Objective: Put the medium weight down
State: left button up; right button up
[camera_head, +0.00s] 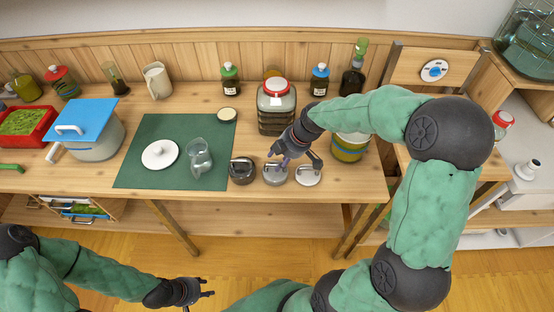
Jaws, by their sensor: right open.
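Three weights with handles stand in a row near the front edge of the table: a dark one (242,172), a grey one (274,176) in the middle and a paler one (307,177) on the right. The middle one seems to be the medium weight, and it appears to rest on the tabletop. My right gripper (283,155) is open right at its handle, with its fingers partly covering it. I cannot tell whether they touch. My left gripper (205,290) is low in front of the table, away from the weights; its finger opening is unclear.
A green mat (135,174) left of the weights holds a white lid (160,154) and a glass jug (199,157). A red-lidded jar (276,110) stands behind the weights. A yellow-green jar (348,147) is to the right, partly behind my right arm.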

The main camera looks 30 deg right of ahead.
pick_arm(q)
notch_tip(320, 180, up, 3)
jog(key=shift+p, duration=1.25)
pick_arm(e)
jog(key=v, duration=0.9)
jog(key=shift+s+r, duration=0.2)
jog(key=shift+r, duration=0.05)
